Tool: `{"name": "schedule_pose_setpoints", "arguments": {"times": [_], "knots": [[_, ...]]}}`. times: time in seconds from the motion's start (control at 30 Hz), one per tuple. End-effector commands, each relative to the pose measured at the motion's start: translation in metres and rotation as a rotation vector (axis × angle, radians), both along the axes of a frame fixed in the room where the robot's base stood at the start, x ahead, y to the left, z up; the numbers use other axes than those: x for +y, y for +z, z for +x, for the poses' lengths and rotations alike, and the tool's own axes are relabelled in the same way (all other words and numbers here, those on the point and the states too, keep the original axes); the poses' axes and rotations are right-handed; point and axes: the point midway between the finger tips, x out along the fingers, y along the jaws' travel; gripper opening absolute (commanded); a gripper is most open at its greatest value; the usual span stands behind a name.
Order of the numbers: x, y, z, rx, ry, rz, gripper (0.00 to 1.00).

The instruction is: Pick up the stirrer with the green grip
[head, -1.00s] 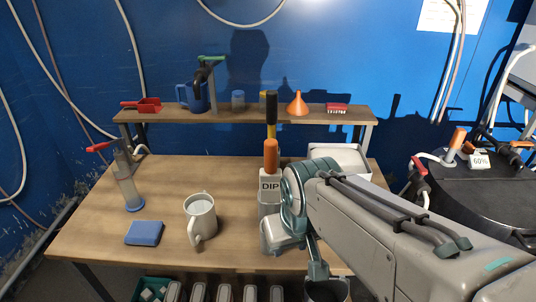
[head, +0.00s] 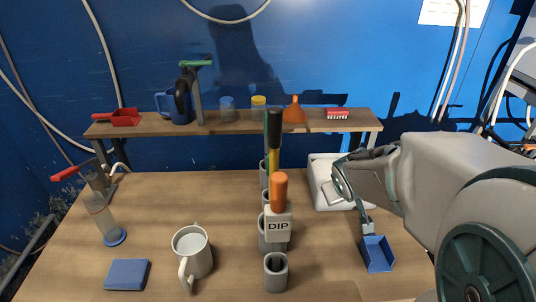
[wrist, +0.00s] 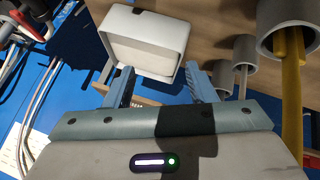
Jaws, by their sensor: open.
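A narrow green grip (head: 266,122), the likely stirrer, stands upright in the row of grey holders, mostly hidden behind a black handle (head: 274,125) with a yellow shaft. An orange grip (head: 279,188) stands in front of these. In the wrist view, my gripper (wrist: 160,90) is open and empty, its two fingers apart. The white bin (wrist: 146,48) lies beyond the fingertips, and the grey holders are to the right. The green grip cannot be made out there. In the head view, my arm covers most of the gripper, right of the holders.
A grey mug (head: 192,252), blue block (head: 127,274) and clear cylinder (head: 106,220) stand left. The shelf (head: 230,127) runs behind. A yellow shaft (wrist: 293,85) is close on the right. Bare table lies between mug and holders.

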Motion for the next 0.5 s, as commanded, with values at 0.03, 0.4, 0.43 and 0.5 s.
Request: {"name": "schedule_pose_setpoints", "arguments": {"times": [0.03,0.4,0.43,0.5], "knots": [[-0.004,-0.013,0.02,-0.026,0.049,-0.002,0.51],[0.044,-0.06,0.112,-0.344,0.537,0.309,0.51],[0.049,-0.06,0.113,-0.375,0.574,0.354,0.51],[0.06,-0.056,0.114,-0.45,0.654,0.461,0.51]]}}
